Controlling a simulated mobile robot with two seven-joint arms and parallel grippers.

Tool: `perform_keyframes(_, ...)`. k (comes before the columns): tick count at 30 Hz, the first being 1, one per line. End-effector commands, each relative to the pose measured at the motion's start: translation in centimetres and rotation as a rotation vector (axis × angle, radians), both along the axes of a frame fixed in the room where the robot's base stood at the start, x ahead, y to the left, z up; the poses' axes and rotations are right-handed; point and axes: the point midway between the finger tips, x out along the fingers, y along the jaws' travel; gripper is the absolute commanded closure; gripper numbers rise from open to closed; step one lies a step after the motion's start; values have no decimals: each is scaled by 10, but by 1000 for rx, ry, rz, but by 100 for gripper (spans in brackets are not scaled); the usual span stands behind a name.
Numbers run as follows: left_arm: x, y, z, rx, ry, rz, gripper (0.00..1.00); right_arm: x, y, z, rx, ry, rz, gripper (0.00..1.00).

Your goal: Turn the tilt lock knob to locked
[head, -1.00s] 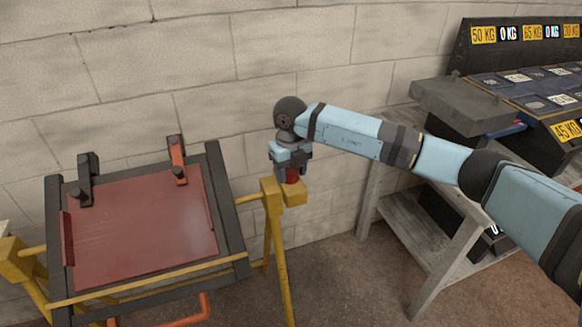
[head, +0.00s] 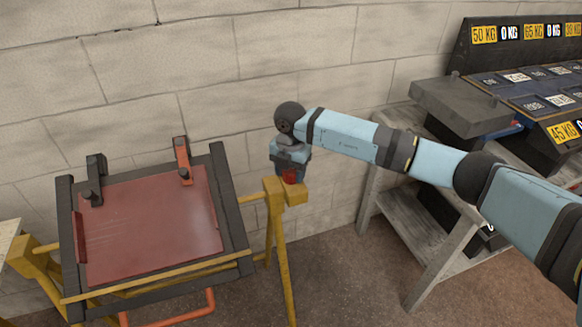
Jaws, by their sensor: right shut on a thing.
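The tilt lock knob (head: 290,176) is red and sits on top of the yellow post block at the right end of the frame stand. My right gripper (head: 290,170) points down over it and is shut on it. The gripper hides most of the knob, so I cannot tell its lock position. The tilting frame (head: 232,210), dark with a red panel (head: 150,225), lies at a slant to the left of the post. My left gripper is not in view.
A yellow stand leg (head: 284,255) stands below the knob. A grey workbench (head: 385,190) with a grey block (head: 460,105) is at the right, beside a rack of weight labels (head: 520,32). A block wall is close behind. An orange handle (head: 190,312) hangs below the frame.

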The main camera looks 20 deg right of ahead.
Motion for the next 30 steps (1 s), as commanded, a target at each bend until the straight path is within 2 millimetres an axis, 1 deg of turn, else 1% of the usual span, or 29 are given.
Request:
perform_keyframes(1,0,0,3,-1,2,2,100,1,0,3,1,-1,-41,74)
perform_keyframes(6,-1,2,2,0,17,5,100,1,0,3,0,-3,-169,74)
perform_keyframes(13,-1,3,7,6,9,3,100,1,0,2,0,-1,-290,74)
perform_keyframes(21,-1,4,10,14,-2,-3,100,2,0,1,-1,-2,-354,74)
perform_keyframes(30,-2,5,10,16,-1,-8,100,2,0,1,-1,-2,-363,74)
